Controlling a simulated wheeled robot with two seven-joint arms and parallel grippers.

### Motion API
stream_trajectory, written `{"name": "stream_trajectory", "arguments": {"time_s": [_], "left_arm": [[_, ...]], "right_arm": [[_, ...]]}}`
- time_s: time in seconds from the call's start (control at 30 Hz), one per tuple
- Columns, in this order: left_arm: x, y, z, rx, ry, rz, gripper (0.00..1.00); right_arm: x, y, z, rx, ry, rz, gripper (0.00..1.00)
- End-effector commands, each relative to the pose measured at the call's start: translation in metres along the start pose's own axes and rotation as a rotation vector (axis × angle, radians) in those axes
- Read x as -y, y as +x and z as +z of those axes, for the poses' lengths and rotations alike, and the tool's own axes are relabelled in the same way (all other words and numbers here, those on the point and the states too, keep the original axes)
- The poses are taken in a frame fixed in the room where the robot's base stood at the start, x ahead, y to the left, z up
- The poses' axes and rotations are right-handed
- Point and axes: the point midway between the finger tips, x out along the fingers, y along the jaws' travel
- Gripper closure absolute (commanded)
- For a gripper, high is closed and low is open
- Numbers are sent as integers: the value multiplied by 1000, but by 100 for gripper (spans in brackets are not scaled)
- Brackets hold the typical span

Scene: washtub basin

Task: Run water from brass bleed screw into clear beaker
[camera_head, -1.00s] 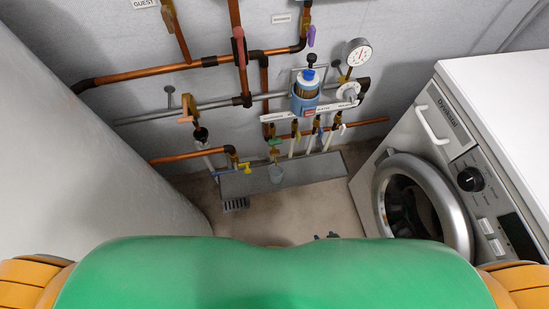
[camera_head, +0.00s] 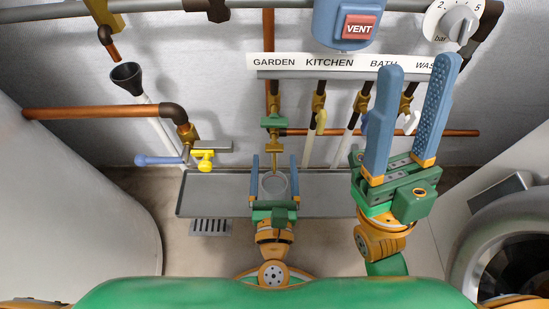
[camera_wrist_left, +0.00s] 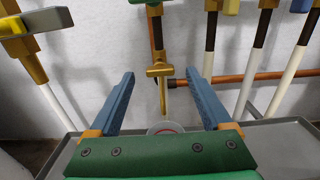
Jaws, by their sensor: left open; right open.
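The clear beaker (camera_head: 275,187) stands on the grey tray, below the GARDEN pipe. My left gripper (camera_head: 275,158) is open, with one blue finger on each side of the beaker. In the left wrist view the beaker's rim (camera_wrist_left: 165,128) shows between the fingers, mostly hidden by the gripper body. A brass fitting (camera_head: 273,146) with a green handle (camera_head: 273,121) hangs above the beaker; it also shows in the left wrist view (camera_wrist_left: 160,69). A thin line runs down from it; I cannot tell whether it is water. My right gripper (camera_head: 420,65) is open and empty, raised at the right.
The grey tray (camera_head: 215,193) runs along the wall, with a floor drain (camera_head: 210,226) in front. Pipes labelled KITCHEN and BATH stand right of GARDEN. A red VENT button (camera_head: 360,27) is above. The washing machine (camera_head: 510,240) is at the right.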

Motion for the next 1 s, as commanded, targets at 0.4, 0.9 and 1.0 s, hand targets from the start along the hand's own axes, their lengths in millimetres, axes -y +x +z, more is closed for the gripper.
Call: {"name": "stream_trajectory", "arguments": {"time_s": [0.4,0.9,1.0], "left_arm": [[0,28,-1,-3,-1,0,18],[0,27,-1,-4,-11,0,100],[0,27,-1,-5,-38,-1,100]], "right_arm": [[-1,-3,-1,-36,2,2,50],[-1,-3,-1,-36,2,2,50],[-1,-2,-1,-35,1,2,50]]}}
